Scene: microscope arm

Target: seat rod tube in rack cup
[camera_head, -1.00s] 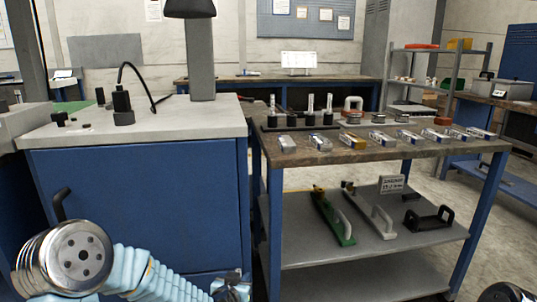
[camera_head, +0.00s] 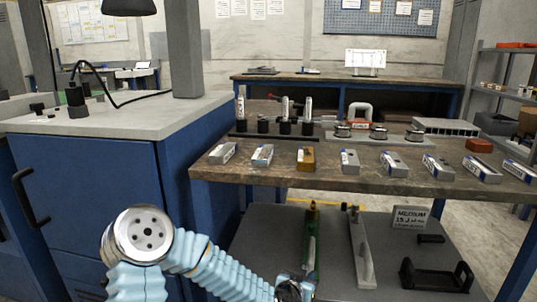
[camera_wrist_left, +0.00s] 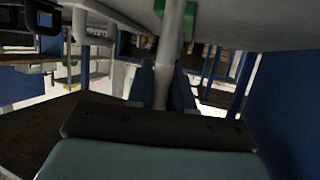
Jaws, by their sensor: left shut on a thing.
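The rod tube (camera_wrist_left: 165,65) is a pale grey shaft in the left wrist view, standing between the dark blue fingers of my left gripper (camera_wrist_left: 162,92), which is shut on it. In the head view my left gripper (camera_head: 292,289) is at the bottom edge, partly cut off, in front of the cart and below its top. The rack (camera_head: 275,138) is a dark strip with several black cups on the cart's wooden top. Silver tubes stand upright in cups at left and right; the second cup from the left (camera_head: 262,125) shows no tube. My right gripper is not in view.
Several labelled blocks (camera_head: 350,161) line the front of the wooden cart top (camera_head: 400,185). A blue cabinet (camera_head: 85,195) with a grey top stands close at left. The lower shelf (camera_head: 335,225) holds a green-based part, a grey part and a black handle (camera_head: 436,277).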

